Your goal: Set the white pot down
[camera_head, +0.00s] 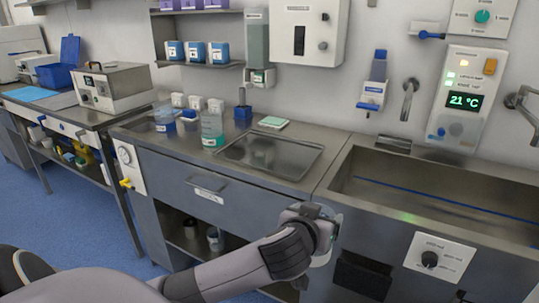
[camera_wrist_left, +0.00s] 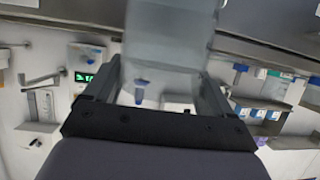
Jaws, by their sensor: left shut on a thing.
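My left gripper (camera_head: 318,228) is in front of the steel counter, near the left edge of the sink. In the left wrist view its two fingers (camera_wrist_left: 160,88) are shut on a pale grey-white, somewhat see-through thing (camera_wrist_left: 168,40), which I take to be the white pot. In the head view the wrist and fingers hide most of it. Its exact shape and tilt cannot be told. My right gripper is in neither view.
A shallow steel tray (camera_head: 306,164) lies on the counter (camera_head: 160,146). A clear bottle (camera_head: 212,128), a blue holder (camera_head: 243,113) and small white containers (camera_head: 196,102) stand behind and left. The sink (camera_head: 440,200) lies right. Open shelves are below the counter.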

